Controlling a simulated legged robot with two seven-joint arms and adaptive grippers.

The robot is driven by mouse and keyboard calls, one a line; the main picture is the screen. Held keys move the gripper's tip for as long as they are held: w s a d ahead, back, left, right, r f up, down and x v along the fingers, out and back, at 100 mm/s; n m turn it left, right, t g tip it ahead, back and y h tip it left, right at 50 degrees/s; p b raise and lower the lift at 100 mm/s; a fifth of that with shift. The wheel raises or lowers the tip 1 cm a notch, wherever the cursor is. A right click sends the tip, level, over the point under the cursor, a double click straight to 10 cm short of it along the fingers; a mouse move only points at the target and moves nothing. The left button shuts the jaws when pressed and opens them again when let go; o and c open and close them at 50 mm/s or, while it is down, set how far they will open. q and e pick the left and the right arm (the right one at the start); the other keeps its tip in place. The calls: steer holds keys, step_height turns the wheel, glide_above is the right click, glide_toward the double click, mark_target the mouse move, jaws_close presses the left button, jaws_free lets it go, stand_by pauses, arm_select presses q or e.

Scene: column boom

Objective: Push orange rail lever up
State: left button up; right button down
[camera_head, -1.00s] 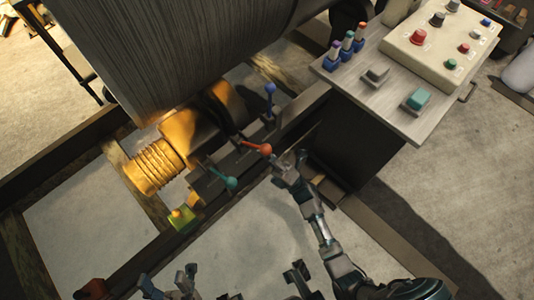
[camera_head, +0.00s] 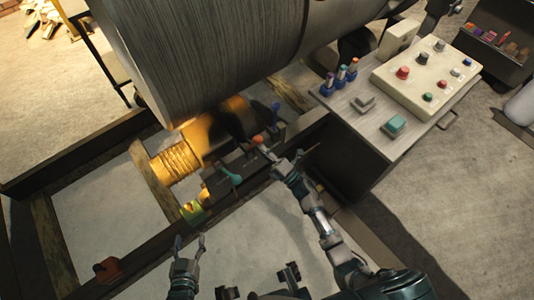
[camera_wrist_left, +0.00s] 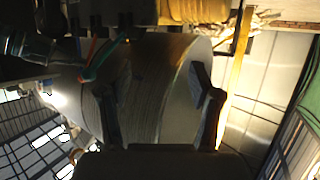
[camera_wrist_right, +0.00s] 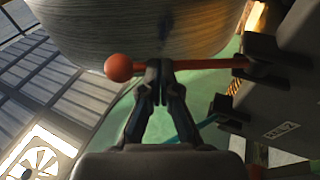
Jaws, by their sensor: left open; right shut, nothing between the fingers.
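The orange lever has a round orange knob (camera_head: 258,140) on the rail unit in the head view. In the right wrist view its orange shaft (camera_wrist_right: 208,64) runs across the picture from a bracket at right to the knob at left. My right gripper (camera_head: 291,161) is shut and empty, just right of and below the knob. In the right wrist view its closed fingertips (camera_wrist_right: 159,68) are at the shaft near the knob; they overlap it, but contact is unclear. My left gripper (camera_head: 189,241) is open and empty, low in the head view, away from the levers.
A teal lever (camera_head: 230,174) and a blue-knobbed lever (camera_head: 276,106) flank the orange one. A large grey drum (camera_head: 200,55) hangs above. A control table (camera_head: 350,125) stands close right of my right arm. Dark frame beams surround open floor.

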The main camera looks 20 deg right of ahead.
mark_target(255, 138)
arm_select(q)
steer(key=s+a+f+g+y+p, duration=0.1)
steer(key=s+a+f+g+p, duration=0.15)
steer(key=s+g, duration=0.4)
steer(key=s+a+f+g+y+p, duration=0.2)
steer(key=s+a+f+g, duration=0.15)
steer(key=s, duration=0.55)
arm_select(e)
steer(key=shift+w+a+r+m+g+h, duration=0.2)
steer(key=shift+w+r+g+h, duration=0.1)
steer(key=shift+w+r+g, duration=0.15)
steer(key=shift+w+a+r+m+g+h, duration=0.15)
steer(key=shift+w+r+g+h, duration=0.15)
steer(key=shift+w+r+g, duration=0.15)
steer(key=p, duration=0.1)
steer(key=w+p, duration=0.1)
steer(key=w+g+h+p, duration=0.1)
steer(key=shift+a+r, duration=0.3)
steer(key=shift+a, duration=0.05)
arm_select(q)
step_height(255, 138, down, 11)
steer(key=g, duration=0.1)
steer(key=shift+w+d+p, duration=0.2)
steer(key=shift+d+p, duration=0.1)
arm_select(e)
steer(key=shift+w+a+r, duration=0.1)
steer(key=shift+w, duration=0.25)
steer(key=shift+w+r, duration=0.1)
steer(key=shift+r, duration=0.05)
